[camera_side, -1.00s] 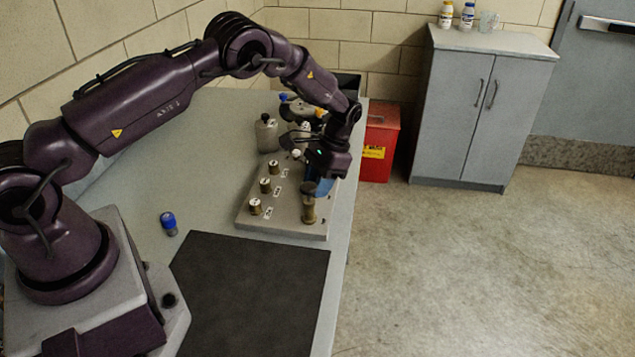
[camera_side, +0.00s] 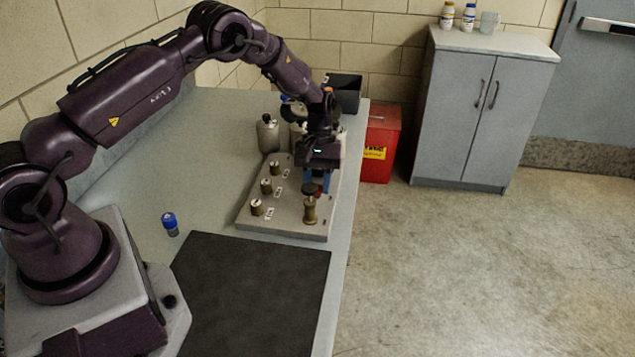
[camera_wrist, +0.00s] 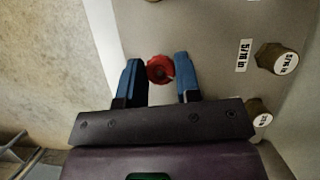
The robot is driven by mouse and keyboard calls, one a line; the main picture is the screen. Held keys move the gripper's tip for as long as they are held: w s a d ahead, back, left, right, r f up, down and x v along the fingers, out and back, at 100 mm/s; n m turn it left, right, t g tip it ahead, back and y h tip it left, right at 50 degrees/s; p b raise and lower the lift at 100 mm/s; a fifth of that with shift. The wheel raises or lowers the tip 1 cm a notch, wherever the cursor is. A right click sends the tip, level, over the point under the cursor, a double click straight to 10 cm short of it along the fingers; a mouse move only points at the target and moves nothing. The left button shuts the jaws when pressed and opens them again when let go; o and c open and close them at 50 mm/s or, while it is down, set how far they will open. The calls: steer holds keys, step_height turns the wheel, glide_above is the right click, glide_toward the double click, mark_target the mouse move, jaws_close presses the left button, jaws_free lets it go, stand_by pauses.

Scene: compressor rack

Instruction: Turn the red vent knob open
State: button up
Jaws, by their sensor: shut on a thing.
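The red vent knob (camera_wrist: 160,68) is round and sits on the grey panel (camera_side: 281,223), toward the panel's right edge in the side view. The knob's turn angle cannot be told.
A brass valve with a dark top (camera_side: 310,209) stands close in front of my gripper. Several brass fittings (camera_side: 266,187) line the panel's left. Grey bottles (camera_side: 267,135) stand behind. A blue-capped vial (camera_side: 169,223) and dark mat (camera_side: 250,290) lie nearer my base.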

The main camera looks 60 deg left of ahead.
steer(key=n+t, duration=0.1)
steer(key=n, duration=0.2)
steer(key=n+t+h, duration=0.1)
steer(key=n, duration=0.1)
steer(key=shift+a+n, duration=0.1)
steer(key=shift+n, duration=0.3)
stand_by(0.4)
steer(key=o, duration=0.9)
steer(key=shift+s, duration=0.1)
steer(key=v, duration=1.3)
steer(key=shift+s, duration=0.1)
